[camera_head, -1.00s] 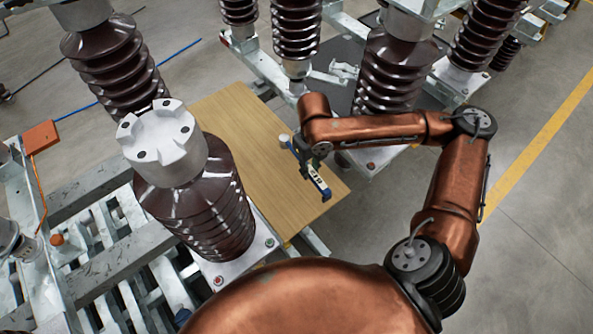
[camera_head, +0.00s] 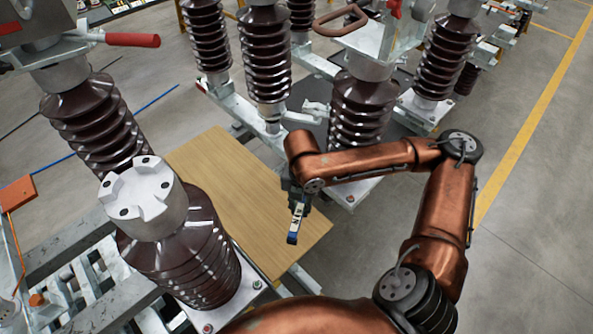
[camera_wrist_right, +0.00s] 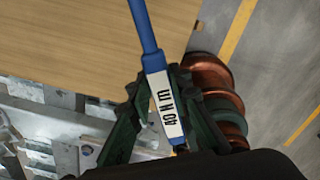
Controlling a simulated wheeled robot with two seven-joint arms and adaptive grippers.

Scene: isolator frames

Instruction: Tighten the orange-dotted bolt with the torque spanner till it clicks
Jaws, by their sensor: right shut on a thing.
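The torque spanner (camera_head: 294,228) is blue with a white label; in the right wrist view the label on the spanner (camera_wrist_right: 166,105) reads 40 N m. My right gripper (camera_head: 298,197) is shut on it by the labelled part, above the wooden board. In the right wrist view the dark green fingers of my right gripper (camera_wrist_right: 158,85) stand either side of it, and the blue shaft runs out of the top. The spanner's head is not visible. A bolt with a reddish dot (camera_head: 207,328) sits on the near insulator's base plate; I cannot tell whether it is the orange-dotted one. My left gripper is not in view.
A wooden board (camera_head: 232,190) lies below my right gripper. The near brown insulator (camera_head: 185,260) with its grey cap stands left of it. More insulators (camera_head: 265,60) stand behind. A red-handled lever (camera_head: 130,40) is at the upper left. Open floor lies right.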

